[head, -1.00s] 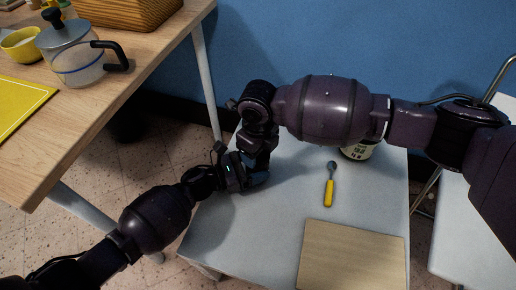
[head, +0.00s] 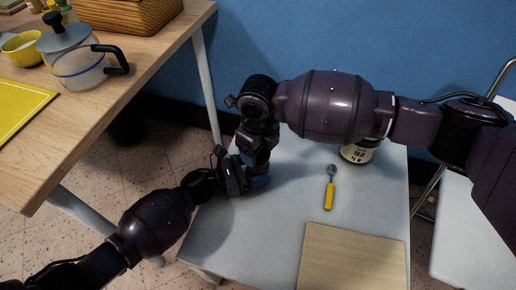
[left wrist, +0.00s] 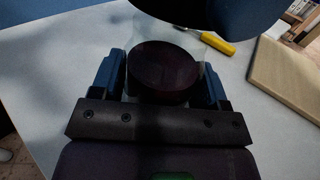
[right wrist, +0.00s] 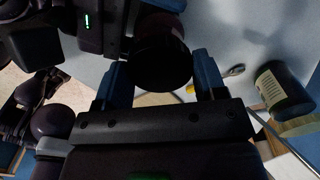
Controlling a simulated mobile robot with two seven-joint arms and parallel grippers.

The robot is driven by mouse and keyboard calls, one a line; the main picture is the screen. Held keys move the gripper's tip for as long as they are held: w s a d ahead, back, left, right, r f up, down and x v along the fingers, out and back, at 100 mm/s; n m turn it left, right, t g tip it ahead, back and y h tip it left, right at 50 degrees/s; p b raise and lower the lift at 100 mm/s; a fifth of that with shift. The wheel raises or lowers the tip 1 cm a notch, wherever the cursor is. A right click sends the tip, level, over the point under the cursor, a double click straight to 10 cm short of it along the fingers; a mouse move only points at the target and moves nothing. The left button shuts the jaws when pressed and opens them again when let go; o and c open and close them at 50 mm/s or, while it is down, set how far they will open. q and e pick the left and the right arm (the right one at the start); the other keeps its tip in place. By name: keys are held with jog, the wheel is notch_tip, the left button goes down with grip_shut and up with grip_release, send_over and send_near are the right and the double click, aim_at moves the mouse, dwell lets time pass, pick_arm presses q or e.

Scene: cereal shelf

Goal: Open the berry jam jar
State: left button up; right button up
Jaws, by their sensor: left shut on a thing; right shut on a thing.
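The berry jam jar shows in the left wrist view as a dark maroon round body (left wrist: 165,72) with a clear glassy edge. My left gripper (left wrist: 165,85) is shut around it, a blue finger on each side. In the right wrist view a dark round piece (right wrist: 160,65), seemingly the jar's lid end, sits between the blue fingers of my right gripper (right wrist: 155,80), which is shut on it. In the head view my left gripper (head: 250,180) and right gripper (head: 258,165) meet over the small table's left part. My arms hide the jar there; whether the lid is loose cannot be told.
The small grey table (head: 225,230) bears a yellow-handled tool (head: 329,190), a wooden board (head: 350,258) and a dark labelled jar (head: 360,151), also in the right wrist view (right wrist: 283,90). A wooden table (head: 150,75) with a glass pot (head: 75,62) stands left.

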jog(key=shift+r, duration=0.1)
jog(key=shift+r, duration=1.95)
pick_arm(q)
jog(key=o, duration=1.8)
jog(key=shift+a, duration=0.1)
jog(key=p+v, duration=0.1)
jog(key=v, duration=1)
jog(key=shift+p, duration=0.35)
pick_arm(e)
jog(key=r, duration=0.3)
jog(key=shift+w+r+t, duration=0.3)
jog(key=shift+w+r, duration=0.05)
jog(key=shift+w, duration=0.05)
pick_arm(q)
jog(key=shift+a, duration=0.35)
